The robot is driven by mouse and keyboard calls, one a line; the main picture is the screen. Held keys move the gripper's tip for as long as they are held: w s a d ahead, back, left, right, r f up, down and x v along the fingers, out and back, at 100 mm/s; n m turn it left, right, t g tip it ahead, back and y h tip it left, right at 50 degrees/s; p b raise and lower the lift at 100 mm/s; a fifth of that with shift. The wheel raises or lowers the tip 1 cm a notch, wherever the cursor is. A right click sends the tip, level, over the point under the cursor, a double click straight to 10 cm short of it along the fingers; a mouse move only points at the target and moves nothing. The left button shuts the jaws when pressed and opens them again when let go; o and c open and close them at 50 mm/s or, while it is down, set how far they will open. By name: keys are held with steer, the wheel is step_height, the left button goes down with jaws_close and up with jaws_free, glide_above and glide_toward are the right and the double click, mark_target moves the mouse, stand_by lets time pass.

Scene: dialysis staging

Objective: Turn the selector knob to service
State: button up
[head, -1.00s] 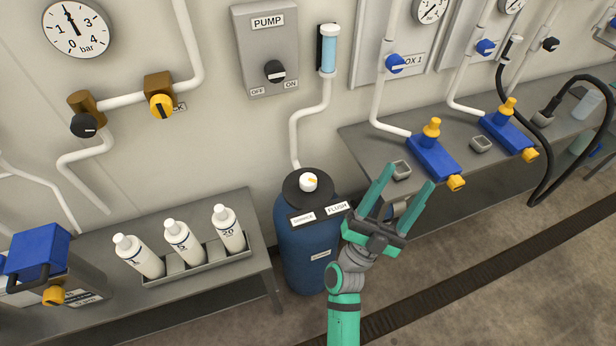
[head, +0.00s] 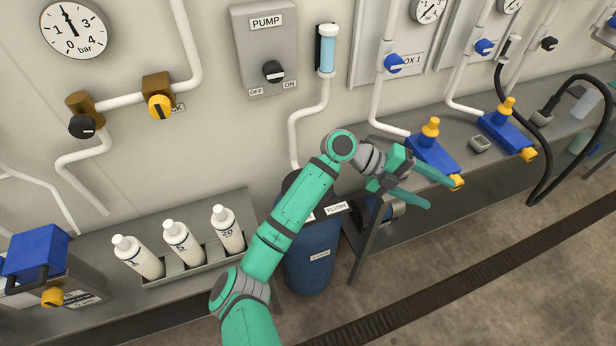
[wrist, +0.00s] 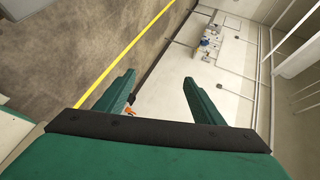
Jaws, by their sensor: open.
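The blue tank (head: 308,268) stands on the floor between the two benches. Its black top (head: 291,181) is mostly covered by my arm in the head view, and the white selector knob on it is hidden. The FLUSH label (head: 337,208) shows just right of my arm; the label on the other side is nearly all hidden. My gripper (head: 441,193) is open and empty, right of the tank and in front of the right bench, with its fingers pointing right. In the wrist view my gripper (wrist: 159,80) has nothing between its fingers, and no knob shows there.
The right bench (head: 400,235) carries blue devices with yellow fittings (head: 432,152), close behind my gripper. The left bench (head: 120,325) holds several white bottles (head: 182,243) in a tray. A pump box (head: 265,50) and pipes are on the wall. The front floor is open.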

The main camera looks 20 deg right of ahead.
steer(key=w+a+f+n+t+y, duration=0.1)
steer(key=w+a+f+t+y, duration=0.4)
steer(key=w+a, duration=0.6)
steer(key=w+a+r+n+t+y, duration=0.25)
steer(key=w+a+y, duration=0.45)
steer(key=w+a, duration=0.55)
step_height(320, 180, down, 11)
steer(key=shift+s+r, duration=0.1)
steer(key=shift+s, duration=0.05)
steer(key=shift+c, duration=0.2)
steer(key=c, duration=1)
